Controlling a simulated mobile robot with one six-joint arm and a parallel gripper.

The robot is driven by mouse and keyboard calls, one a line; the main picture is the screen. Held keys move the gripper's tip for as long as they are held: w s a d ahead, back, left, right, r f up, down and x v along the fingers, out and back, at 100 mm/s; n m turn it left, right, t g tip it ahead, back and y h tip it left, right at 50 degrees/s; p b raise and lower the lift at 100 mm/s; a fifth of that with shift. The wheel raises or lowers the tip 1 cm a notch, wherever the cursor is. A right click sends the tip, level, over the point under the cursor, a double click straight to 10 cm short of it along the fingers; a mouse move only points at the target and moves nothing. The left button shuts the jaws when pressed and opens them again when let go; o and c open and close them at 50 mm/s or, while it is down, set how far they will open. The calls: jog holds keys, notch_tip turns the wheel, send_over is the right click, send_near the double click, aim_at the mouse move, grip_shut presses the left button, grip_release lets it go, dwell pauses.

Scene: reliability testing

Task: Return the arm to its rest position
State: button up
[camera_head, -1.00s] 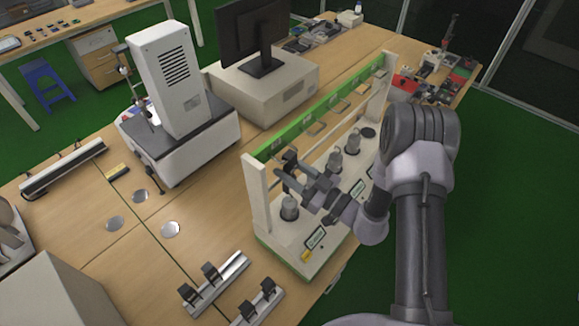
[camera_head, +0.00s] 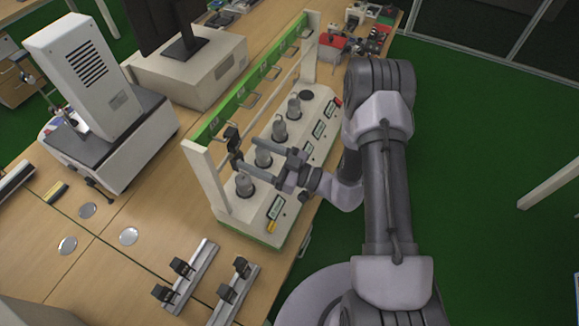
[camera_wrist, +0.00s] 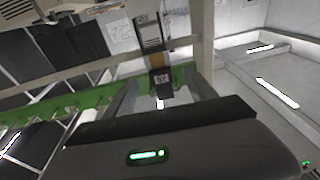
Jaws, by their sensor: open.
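My arm reaches from the lower right over the near end of the white and green test rack (camera_head: 232,222). My gripper (camera_head: 249,157) is open, its two fingers pointing left above the grey cylinders. A small black hanging piece (camera_head: 233,137) is at the rack's near upright, close to the fingertips. In the wrist view, a black piece with a white label (camera_wrist: 160,82) shows between the two fingers of my gripper (camera_wrist: 160,98). I cannot tell whether either finger touches it. Several grey cylinders stand in the rack, one of them (camera_head: 244,184) below the fingers.
A white instrument (camera_head: 85,75) and a white box (camera_head: 190,75) with a monitor stand left of the rack. Two metal rails (camera_head: 235,290) with black clamps lie at the table's front. Green floor (camera_head: 470,190) is open at right.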

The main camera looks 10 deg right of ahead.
jog(key=v, duration=1.1)
jog(key=s+a+r+n+g+h+b, duration=0.2)
jog(key=s+a+n+g+b, duration=0.35)
jog(key=n, duration=1.05)
jog(key=s+a+r+n+g+h+b, duration=0.1)
jog(key=s+a+n+g+h+b, duration=0.2)
jog(key=s+n+g, duration=0.8)
jog(key=d+n+t+h+b, duration=0.3)
jog(key=n+t+h+b, duration=0.1)
jog(key=n, duration=1)
jog(key=d+r+n+t+h+b, duration=0.1)
jog(key=d+n+t+h+b, duration=0.3)
jog(key=n, duration=1.1)
jog(key=t+h, duration=0.1)
jog(key=t, duration=0.2)
jog(key=shift+w+d+r+n+b, duration=0.25)
jog(key=shift+w+r+n+b, duration=0.05)
jog(key=shift+r+b, duration=0.1)
